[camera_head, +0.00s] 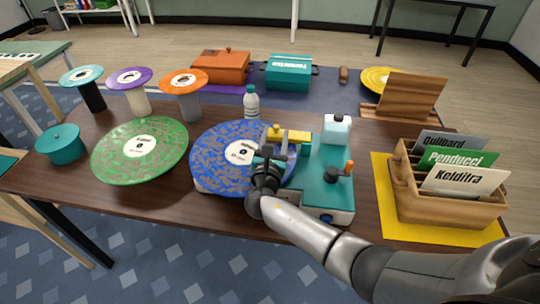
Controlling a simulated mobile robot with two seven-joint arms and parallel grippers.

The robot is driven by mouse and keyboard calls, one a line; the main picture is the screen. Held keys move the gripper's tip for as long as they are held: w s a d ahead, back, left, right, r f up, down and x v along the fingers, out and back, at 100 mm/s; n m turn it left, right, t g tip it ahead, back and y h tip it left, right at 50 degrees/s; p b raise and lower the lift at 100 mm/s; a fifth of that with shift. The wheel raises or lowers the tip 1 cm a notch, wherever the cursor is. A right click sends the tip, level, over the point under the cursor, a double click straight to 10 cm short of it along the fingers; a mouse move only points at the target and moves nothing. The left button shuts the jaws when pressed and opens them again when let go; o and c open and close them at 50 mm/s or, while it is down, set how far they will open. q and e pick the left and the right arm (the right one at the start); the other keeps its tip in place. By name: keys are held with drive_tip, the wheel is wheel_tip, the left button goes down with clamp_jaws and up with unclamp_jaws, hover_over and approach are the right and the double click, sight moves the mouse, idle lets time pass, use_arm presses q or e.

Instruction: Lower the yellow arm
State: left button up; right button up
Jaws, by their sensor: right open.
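The yellow arm (285,135) sits at the back of a teal machine (322,178), near the right edge of its blue patterned disc (225,160). My right gripper (268,152) is just in front of the yellow arm, over the disc's right part. It is open; whether it touches the arm I cannot tell. My wrist and forearm hide part of the disc and the machine's front. How high the arm's end stands over the disc is unclear. My left gripper is not in view.
A green disc (140,150) lies to the left. A wooden box (440,205) with cards stands on a yellow mat (390,215) at right. A small bottle (251,103) stands behind.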

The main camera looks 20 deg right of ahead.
drive_tip(key=p+v, duration=0.1)
drive_tip(key=v, duration=0.9)
drive_tip(key=shift+s+a, duration=0.2)
